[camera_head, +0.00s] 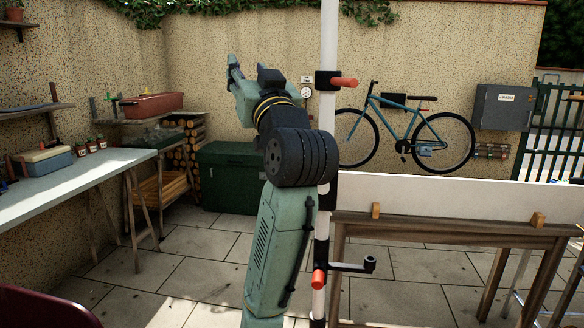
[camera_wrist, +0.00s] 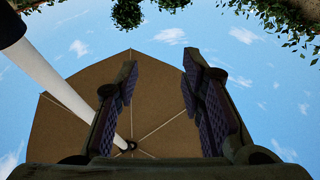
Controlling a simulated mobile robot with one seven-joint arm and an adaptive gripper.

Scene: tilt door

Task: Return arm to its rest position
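My arm (camera_head: 275,250) rises in the middle of the head view, in front of and just left of the white parasol pole (camera_head: 329,45). My gripper (camera_head: 236,68) is at its top, raised in the air and partly hidden behind the wrist. In the wrist view my gripper (camera_wrist: 160,62) has its two padded fingers well apart, with nothing between them. It points up at the brown parasol canopy (camera_wrist: 80,90) and the sky.
The pole carries red handles (camera_head: 343,82) and a crank (camera_head: 352,266) close beside my arm. A wooden trestle with a white panel (camera_head: 460,205) stands right. A workbench (camera_head: 70,185) stands left. Behind are a green chest (camera_head: 228,175) and a bicycle (camera_head: 405,130).

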